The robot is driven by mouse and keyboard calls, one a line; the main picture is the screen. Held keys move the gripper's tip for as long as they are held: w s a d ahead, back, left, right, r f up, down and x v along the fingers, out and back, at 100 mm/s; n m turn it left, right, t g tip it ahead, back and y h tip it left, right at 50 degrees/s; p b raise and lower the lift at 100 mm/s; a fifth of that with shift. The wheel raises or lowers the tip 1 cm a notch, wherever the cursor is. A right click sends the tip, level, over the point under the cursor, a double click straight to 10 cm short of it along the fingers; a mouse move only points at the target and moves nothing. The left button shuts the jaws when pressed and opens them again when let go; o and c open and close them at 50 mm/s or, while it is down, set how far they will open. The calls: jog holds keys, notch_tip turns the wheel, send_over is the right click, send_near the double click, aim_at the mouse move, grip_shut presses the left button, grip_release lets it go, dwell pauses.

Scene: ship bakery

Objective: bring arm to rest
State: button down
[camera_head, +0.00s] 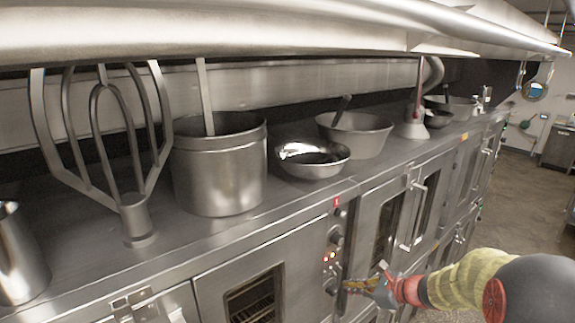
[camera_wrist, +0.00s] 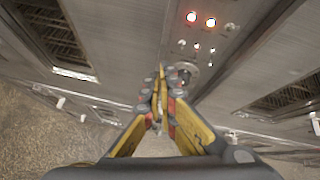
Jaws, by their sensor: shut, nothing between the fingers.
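My gripper (camera_head: 352,286) is at the lower right in the head view, in front of the oven's control panel (camera_head: 333,250). In the wrist view my gripper (camera_wrist: 159,72) is shut, with its yellow fingers together and nothing between them. Beyond its tips is the panel (camera_wrist: 203,45) with lit orange and red lights and a dark knob (camera_wrist: 187,70). I cannot tell whether the fingertips touch the panel. My arm comes in from the lower right of the head view.
Steel ovens (camera_head: 262,290) line the wall, with door handles (camera_head: 415,215) sticking out. On top stand a large whisk (camera_head: 137,222), a tall pot (camera_head: 218,175), a shiny bowl (camera_head: 318,168) and a wider bowl (camera_head: 356,140). A thick pipe (camera_head: 220,30) crosses above. Open floor (camera_head: 525,200) lies right.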

jog(key=s+a+f+n+g+h+b, duration=0.1)
jog(key=s+f+n+b, duration=0.3)
jog(key=s+n+b, duration=0.4)
jog(key=s+a+f+n+h+b, duration=0.1)
jog(key=s+f+n+h+b, duration=0.3)
jog(key=s+n+b, duration=0.4)
jog(key=s+a+f+n+g+h+b, duration=0.1)
jog(key=s+f+n+b, duration=0.4)
jog(key=s, duration=1.4)
jog(key=n+h+b, duration=0.1)
jog(key=n+b, duration=0.3)
jog(key=b, duration=0.3)
jog(key=shift+s+g, duration=0.2)
jog(key=shift+g, duration=0.1)
